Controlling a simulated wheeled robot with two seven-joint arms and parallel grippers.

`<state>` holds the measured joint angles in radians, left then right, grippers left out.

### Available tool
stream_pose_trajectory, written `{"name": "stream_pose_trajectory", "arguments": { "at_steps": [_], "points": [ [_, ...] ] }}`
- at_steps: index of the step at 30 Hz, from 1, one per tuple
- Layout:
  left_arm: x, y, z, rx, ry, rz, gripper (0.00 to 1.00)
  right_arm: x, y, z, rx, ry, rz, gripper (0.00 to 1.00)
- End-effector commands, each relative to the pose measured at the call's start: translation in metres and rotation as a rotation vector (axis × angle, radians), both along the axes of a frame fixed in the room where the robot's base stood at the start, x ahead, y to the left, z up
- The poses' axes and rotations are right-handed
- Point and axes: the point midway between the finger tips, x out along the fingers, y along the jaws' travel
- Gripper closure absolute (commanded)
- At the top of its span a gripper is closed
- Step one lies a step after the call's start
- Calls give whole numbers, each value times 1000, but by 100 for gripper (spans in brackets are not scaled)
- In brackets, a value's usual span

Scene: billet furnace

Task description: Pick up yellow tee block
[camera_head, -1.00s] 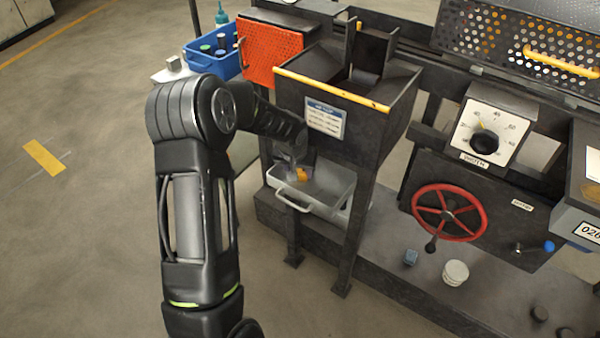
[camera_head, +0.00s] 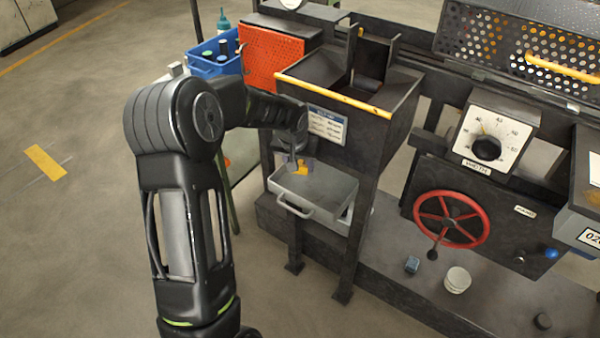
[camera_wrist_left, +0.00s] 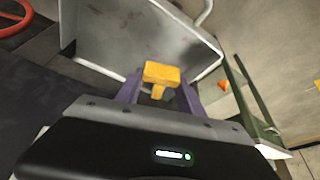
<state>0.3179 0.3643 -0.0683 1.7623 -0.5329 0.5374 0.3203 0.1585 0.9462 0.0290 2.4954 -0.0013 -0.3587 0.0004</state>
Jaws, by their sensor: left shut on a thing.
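The yellow tee block (camera_wrist_left: 161,75) is between the purple-grey fingers of my left gripper (camera_wrist_left: 160,92) in the left wrist view. The gripper is shut on its stem, and the wide top shows beyond the fingers. In the head view the block is a small yellow patch (camera_head: 302,168) at my left gripper (camera_head: 298,166), over the back left part of the grey metal tray (camera_head: 325,190). The tray also shows in the left wrist view (camera_wrist_left: 135,40), and its visible floor looks empty. My right gripper is not in view.
The tray sits under a dark hopper (camera_head: 345,110) with a yellow front edge. A blue bin (camera_head: 213,62) with bottles and an orange perforated panel (camera_head: 270,52) stand behind my arm. A red handwheel (camera_head: 450,218) is to the right. Open floor lies left.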

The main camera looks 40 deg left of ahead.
Motion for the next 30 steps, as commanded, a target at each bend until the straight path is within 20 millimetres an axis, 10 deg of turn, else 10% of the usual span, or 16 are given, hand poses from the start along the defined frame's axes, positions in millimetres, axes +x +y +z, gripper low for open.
{"name": "stream_pose_trajectory", "arguments": {
  "at_steps": [8,21,30],
  "points": [
    [-40,0,16,0,-2,1,100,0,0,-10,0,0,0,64],
    [-163,-3,16,0,-4,3,100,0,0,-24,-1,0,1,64],
    [-195,-4,16,1,-2,0,100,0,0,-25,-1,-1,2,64]
  ]
}}
